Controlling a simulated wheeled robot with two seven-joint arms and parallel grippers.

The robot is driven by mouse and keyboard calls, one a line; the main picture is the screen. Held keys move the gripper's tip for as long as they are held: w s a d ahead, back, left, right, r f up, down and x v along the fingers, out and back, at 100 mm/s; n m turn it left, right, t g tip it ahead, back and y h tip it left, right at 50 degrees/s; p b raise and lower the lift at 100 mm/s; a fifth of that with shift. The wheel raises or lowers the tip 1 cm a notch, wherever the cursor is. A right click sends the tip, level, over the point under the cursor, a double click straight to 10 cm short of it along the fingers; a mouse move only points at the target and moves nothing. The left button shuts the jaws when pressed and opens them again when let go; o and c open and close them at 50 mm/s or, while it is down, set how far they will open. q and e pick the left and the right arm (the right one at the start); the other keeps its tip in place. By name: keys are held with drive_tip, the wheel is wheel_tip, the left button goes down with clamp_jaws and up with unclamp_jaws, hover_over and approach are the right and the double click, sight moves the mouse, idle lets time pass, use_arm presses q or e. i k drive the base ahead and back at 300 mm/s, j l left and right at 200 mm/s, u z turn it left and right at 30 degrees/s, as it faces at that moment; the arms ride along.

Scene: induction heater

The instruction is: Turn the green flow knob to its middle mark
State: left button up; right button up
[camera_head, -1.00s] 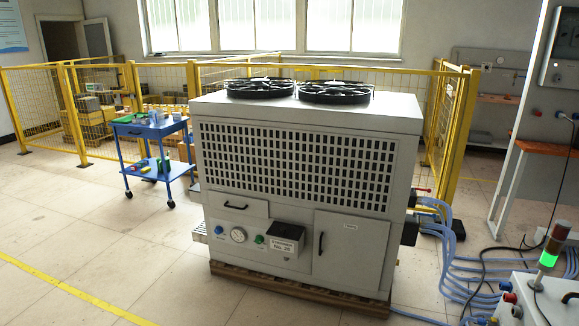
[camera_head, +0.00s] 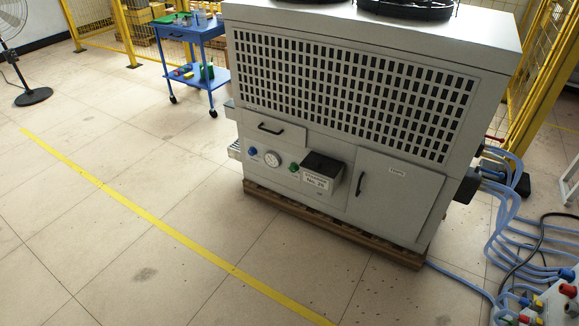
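The green flow knob (camera_head: 294,168) is on the lower front panel of the large grey chiller cabinet (camera_head: 340,150). It sits between a round white gauge (camera_head: 272,159) on its left and a black box with a white label (camera_head: 321,174) on its right. A blue knob (camera_head: 253,151) is left of the gauge. The green knob is too small to tell which mark it points at. Neither of my grippers shows in the head view.
The cabinet stands on a wooden pallet (camera_head: 330,227). A blue cart (camera_head: 190,48) stands behind it on the left, and a black fan (camera_head: 32,95) at far left. Blue hoses (camera_head: 500,225) run along the right side. The floor in front, crossed by a yellow line (camera_head: 185,240), is clear.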

sight(294, 168)
drive_tip(key=i+z, duration=0.1)
drive_tip(key=i, duration=0.4)
drive_tip(key=i+j+z, duration=0.1)
drive_tip(key=i, duration=0.45)
drive_tip(key=i+j+z, duration=0.15)
drive_tip(key=i, duration=0.35)
